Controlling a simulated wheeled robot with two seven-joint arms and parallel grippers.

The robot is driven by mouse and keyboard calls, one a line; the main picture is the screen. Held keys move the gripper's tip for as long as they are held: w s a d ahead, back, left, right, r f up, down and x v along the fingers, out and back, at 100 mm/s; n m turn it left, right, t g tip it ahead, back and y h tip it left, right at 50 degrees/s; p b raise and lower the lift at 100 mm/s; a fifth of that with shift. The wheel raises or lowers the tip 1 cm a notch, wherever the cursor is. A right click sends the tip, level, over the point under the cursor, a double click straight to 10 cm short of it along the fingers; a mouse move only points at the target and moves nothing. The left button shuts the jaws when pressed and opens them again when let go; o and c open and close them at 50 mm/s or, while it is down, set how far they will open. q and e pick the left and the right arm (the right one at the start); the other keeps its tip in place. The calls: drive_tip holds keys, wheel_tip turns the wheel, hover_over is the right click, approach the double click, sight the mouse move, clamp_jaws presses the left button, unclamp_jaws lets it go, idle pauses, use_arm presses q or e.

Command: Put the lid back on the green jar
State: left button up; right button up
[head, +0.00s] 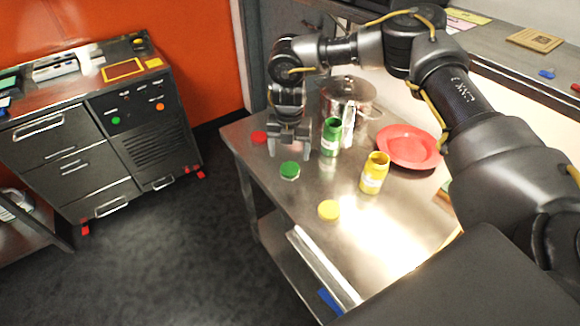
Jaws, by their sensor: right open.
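The green jar (331,139) stands upright and uncovered on the steel table, in front of the pot. A green lid (289,170) lies flat on the table to its left and nearer to me. My right gripper (290,154) points down with its fingers apart and empty. In the picture it is just above and behind the green lid, left of the green jar. I cannot tell its exact height over the table. My left gripper is not in view.
A yellow jar (374,174) stands uncovered, with a yellow lid (328,209) nearer to me. A red lid (258,137) lies near the table's left edge. A steel pot (350,94) stands behind, a red plate (408,147) to the right. The front tabletop (375,238) is clear.

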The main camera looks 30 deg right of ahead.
sight(290, 168)
drive_tip(key=shift+f, duration=0.35)
drive_tip(key=shift+s+f+p, duration=0.1)
drive_tip(key=shift+f+p, duration=0.25)
drive_tip(key=shift+p, duration=0.15)
wheel_tip(290, 168, down, 4)
drive_tip(key=shift+r+p, duration=0.2)
drive_tip(key=shift+p, duration=0.6)
drive_tip(key=shift+f, duration=0.45)
drive_tip(key=c, duration=1)
